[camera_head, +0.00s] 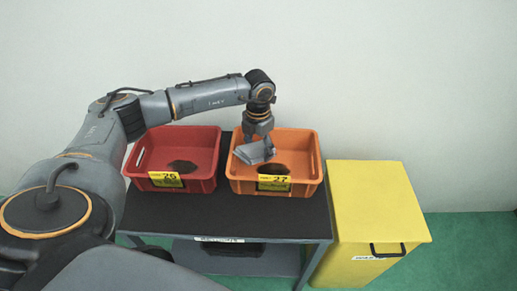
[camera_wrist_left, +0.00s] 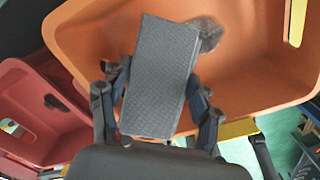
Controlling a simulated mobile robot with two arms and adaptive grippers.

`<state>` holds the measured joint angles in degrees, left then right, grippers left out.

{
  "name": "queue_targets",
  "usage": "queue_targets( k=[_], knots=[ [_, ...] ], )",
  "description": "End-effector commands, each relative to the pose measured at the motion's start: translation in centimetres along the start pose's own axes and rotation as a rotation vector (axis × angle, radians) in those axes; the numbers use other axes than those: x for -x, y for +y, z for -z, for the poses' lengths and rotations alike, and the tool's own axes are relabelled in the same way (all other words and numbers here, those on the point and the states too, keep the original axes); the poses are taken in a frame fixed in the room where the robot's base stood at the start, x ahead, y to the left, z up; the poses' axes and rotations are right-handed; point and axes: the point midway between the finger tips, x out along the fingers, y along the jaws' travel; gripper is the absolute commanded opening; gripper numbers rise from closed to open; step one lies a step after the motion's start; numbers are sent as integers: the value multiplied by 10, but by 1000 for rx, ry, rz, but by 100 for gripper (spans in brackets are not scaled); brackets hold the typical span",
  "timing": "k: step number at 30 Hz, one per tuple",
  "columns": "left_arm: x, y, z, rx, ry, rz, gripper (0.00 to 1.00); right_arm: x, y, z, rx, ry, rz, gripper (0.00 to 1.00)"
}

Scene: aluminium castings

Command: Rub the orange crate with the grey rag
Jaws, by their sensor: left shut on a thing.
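The orange crate (camera_head: 305,187) stands on the right half of a dark-topped cart, with a yellow label marked 27 on its front. It fills much of the left wrist view (camera_wrist_left: 95,40). A dark brown stain (camera_head: 279,170) lies on its floor; part of it shows past the rag in the left wrist view (camera_wrist_left: 209,34). My left gripper (camera_head: 262,142) points down over the crate. It is shut on the grey rag (camera_wrist_left: 160,78), a folded, textured rectangle. The rag (camera_head: 254,152) is inside the crate's outline; I cannot tell whether it touches the floor. My right gripper is not in view.
A red crate (camera_head: 210,140) labelled 26, with a dark stain (camera_head: 183,166), stands left of the orange one. Both are on the cart (camera_head: 225,222). A yellow bin (camera_head: 376,207) with a black handle stands right of the cart. A pale wall is behind.

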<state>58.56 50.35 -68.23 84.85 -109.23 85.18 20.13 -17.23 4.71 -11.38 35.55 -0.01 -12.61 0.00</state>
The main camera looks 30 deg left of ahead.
Motion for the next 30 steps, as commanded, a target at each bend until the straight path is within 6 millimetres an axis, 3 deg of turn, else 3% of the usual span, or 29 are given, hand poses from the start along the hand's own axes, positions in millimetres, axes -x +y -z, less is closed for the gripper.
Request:
queue_targets(
  k=[4, 16, 25, 30],
  knots=[
    [18, 0, 0, 0, -1, 0, 13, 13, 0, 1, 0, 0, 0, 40],
    [22, 0, 0, -1, -1, 1, 13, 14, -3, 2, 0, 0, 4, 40],
    [47, -1, 0, -1, -2, 1, 13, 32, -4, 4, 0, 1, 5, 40],
    [52, -1, 0, -1, -1, 1, 13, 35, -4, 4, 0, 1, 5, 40]
  ],
)
